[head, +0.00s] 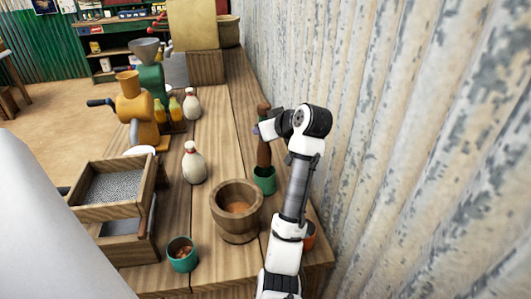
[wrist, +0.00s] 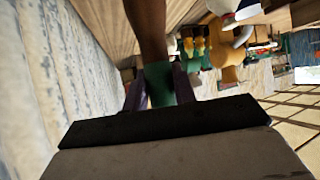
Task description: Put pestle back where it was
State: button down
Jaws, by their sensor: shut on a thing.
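The pestle is a dark brown wooden rod (head: 264,152), upright, with its lower end at the mouth of a small green cup (head: 265,182). I cannot tell whether that end is inside the cup or just above or behind it. My gripper (head: 262,131) is shut on the pestle, below its knobbed top. In the wrist view the pestle's brown shaft (wrist: 148,30) runs away from my gripper (wrist: 158,92), and a green section shows between the fingers. The wooden mortar (head: 236,212) stands left of and nearer than the green cup, with brown matter inside.
A teal cup (head: 183,256) stands at the front. White bottles (head: 194,164), an orange grinder (head: 135,105) and a wooden sieve box (head: 110,190) are on the left. A reddish pot (head: 309,236) is partly hidden by my arm. A corrugated wall (head: 420,120) closes the right.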

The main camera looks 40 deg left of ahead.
aim_at(268, 155)
notch_tip(268, 155, down, 9)
jog(key=shift+r+p, duration=0.1)
jog(key=shift+p, duration=0.5)
jog(key=shift+f, duration=0.2)
jog(key=c, duration=1.1)
grip_release()
jog(key=shift+c, duration=0.2)
